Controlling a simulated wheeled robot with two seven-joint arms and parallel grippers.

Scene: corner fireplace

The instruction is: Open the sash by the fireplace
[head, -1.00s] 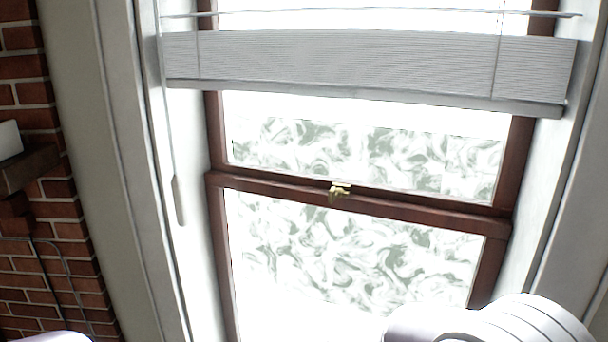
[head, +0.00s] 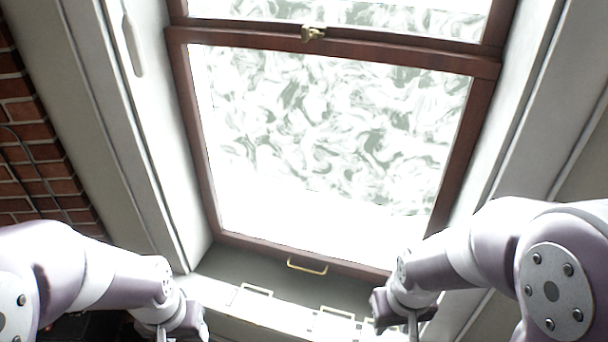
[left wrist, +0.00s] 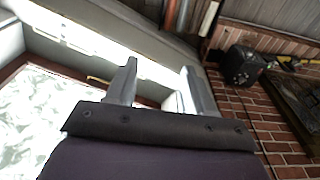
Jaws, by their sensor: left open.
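The sash is a brown-framed window with patterned glass (head: 320,120) in the head view. A brass latch (head: 313,33) sits on its top rail and a brass pull handle (head: 307,266) on its bottom rail. The glass also shows at the left of the left wrist view (left wrist: 40,120). My left gripper (head: 165,333) is below and left of the handle, its fingertips cut off by the head view's edge. The left wrist view shows its fingers (left wrist: 160,80) apart with nothing between them. My right gripper (head: 411,326) is below and right of the handle; its jaws cannot be made out.
A pale ledge with thin rectangular handles (head: 255,290) lies below the window. White side jambs flank the sash. A brick wall (head: 35,170) is at the left. The left wrist view shows a black object (left wrist: 240,65) against brick.

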